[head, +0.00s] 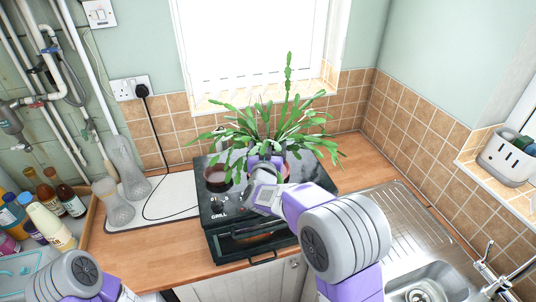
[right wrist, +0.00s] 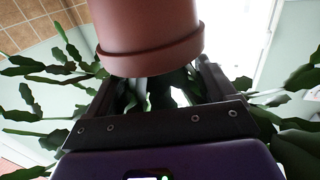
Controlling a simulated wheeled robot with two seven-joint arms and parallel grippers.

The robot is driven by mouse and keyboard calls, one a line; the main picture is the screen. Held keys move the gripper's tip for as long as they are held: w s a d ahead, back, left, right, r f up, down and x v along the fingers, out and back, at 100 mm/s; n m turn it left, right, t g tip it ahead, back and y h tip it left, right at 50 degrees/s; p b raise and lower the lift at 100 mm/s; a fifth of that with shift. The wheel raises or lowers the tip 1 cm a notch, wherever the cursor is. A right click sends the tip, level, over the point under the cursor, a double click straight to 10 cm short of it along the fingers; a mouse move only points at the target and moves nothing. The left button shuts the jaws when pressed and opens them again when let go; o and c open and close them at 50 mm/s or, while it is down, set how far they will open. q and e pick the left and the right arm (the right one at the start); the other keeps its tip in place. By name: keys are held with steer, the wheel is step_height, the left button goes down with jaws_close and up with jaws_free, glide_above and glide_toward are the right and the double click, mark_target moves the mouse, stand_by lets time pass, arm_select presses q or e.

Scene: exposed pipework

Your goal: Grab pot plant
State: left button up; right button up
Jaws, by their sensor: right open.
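The pot plant (head: 290,130) has long, flat green leaves spreading wide and stands at the black grill cooker, in front of the window. Its pot is largely hidden behind my right gripper (head: 263,160) in the head view. In the right wrist view the reddish-brown pot (right wrist: 150,35) appears upside down with its thick rim towards my open right gripper (right wrist: 157,75). The fingers are on either side below the rim, among leaves. I cannot tell whether they touch it. My left arm shows at the lower left, but its gripper is out of view.
The black cooker (head: 225,215) stands on the wooden worktop (head: 140,240). A dark round pan or ring (head: 216,178) is left of the plant. Glass vases (head: 130,165) and bottles (head: 50,195) stand left. The sink (head: 425,275) is right, the tiled wall behind.

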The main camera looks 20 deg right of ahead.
steer(key=shift+x, duration=0.8)
steer(key=shift+w+d, duration=0.15)
steer(key=shift+w, duration=0.2)
steer(key=shift+r, duration=0.1)
steer(key=c, duration=1.4)
